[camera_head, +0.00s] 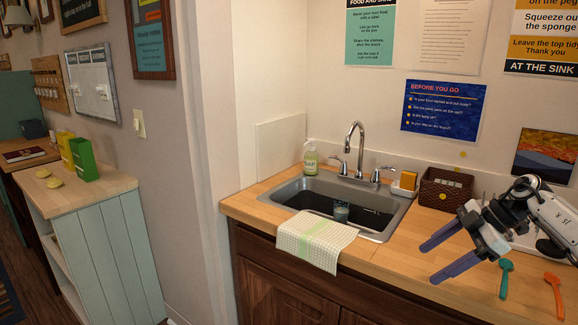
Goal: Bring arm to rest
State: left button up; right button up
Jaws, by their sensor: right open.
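My right gripper (428,264) reaches in from the right side of the head view, over the wooden counter (388,262) to the right of the sink. Its two blue fingers are spread apart and point left, with nothing between them. The white and black arm behind it hides part of the counter's right side. My left gripper is not in view.
A sink (300,198) holds a glass (341,211); a checked towel (316,242) hangs over its front. A soap bottle (310,158), a sponge (408,181) and a basket (445,188) stand around it. Teal (505,278) and orange (556,297) utensils lie at right.

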jog(key=s+a+f+t+y, duration=0.2)
jog(key=a+f, duration=0.2)
jog(key=a, duration=0.6)
jog(key=s+a+f+t+y, duration=0.1)
jog(key=a+f+t+y, duration=0.3)
jog(key=a, duration=0.5)
jog(key=s+a+f+t+y, duration=0.15)
jog(key=a+f, duration=0.35)
jog(key=a, duration=0.5)
jog(key=s+d+f+m+h, duration=0.2)
jog(key=s+f+m+h, duration=0.2)
jog(key=s, duration=0.6)
jog(key=s+d+f+m+g+h, duration=0.1)
jog(key=s+d+f+m+h, duration=0.2)
jog(key=s+f, duration=0.5)
jog(key=s+d+f+m+g+h, duration=0.1)
jog(key=s+f+m+h, duration=0.4)
jog(key=s, duration=0.7)
jog(key=d+f+m, duration=0.1)
jog(key=m, duration=0.1)
jog(key=shift+s+d+m, duration=0.2)
jog(key=shift+d+m, duration=0.05)
jog(key=shift+m, duration=0.05)
